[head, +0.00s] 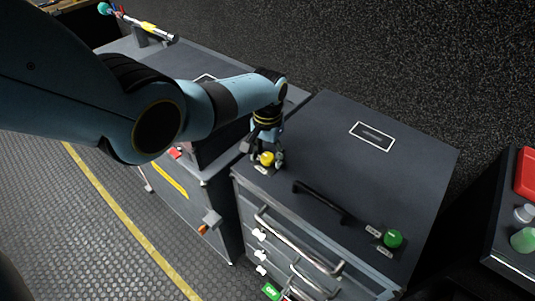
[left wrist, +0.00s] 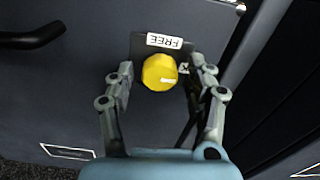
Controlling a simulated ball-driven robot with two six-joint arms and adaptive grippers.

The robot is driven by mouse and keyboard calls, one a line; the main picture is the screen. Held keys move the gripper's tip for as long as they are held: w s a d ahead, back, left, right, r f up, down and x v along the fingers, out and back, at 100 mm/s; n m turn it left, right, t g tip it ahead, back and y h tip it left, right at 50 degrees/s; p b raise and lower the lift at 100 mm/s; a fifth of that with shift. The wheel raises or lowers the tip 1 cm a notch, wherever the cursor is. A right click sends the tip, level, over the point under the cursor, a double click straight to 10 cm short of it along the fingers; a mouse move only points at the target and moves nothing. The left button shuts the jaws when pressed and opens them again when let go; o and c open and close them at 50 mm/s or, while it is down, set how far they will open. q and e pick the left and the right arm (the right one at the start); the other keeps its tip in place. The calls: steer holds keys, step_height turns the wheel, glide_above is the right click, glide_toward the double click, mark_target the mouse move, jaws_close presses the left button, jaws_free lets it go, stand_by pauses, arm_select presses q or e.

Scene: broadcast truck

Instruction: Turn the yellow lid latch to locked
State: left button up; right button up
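The yellow lid latch (left wrist: 159,71) is a faceted knob on a dark plate on the cabinet's lid. In the left wrist view a white mark on it points right. A FREE label (left wrist: 165,41) sits beside it, upside down; a second label (left wrist: 184,69) is mostly hidden behind a finger. In the head view the latch (head: 267,158) is at the lid's near left corner. My left gripper (left wrist: 161,66) is open, one finger on each side of the latch, with small gaps showing. It points down over the latch in the head view (head: 265,153). My right gripper is not in view.
The lid (head: 330,150) has a black handle (head: 320,201) and a green knob (head: 392,239) with labels. Drawers with metal bar handles (head: 298,240) are below. Another cabinet (head: 222,220) stands to the left, and a dark surface with a red item (head: 525,172) is at right.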

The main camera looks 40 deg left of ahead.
mark_target(267, 156)
arm_select(q)
steer(key=shift+r, duration=0.1)
step_height(267, 156, up, 12)
stand_by(0.7)
stand_by(0.3)
steer(key=s+f+b, duration=0.9)
steer(key=s+f, duration=1.4)
steer(key=f, duration=0.4)
steer(key=s+f+m+b, duration=0.1)
steer(key=s+f+b, duration=0.9)
steer(key=s+f, duration=1.4)
steer(key=shift+s+f+t+y, duration=0.15)
steer(key=shift+f+t+y, duration=0.25)
steer(key=shift+f, duration=0.95)
steer(key=shift+a, duration=0.1)
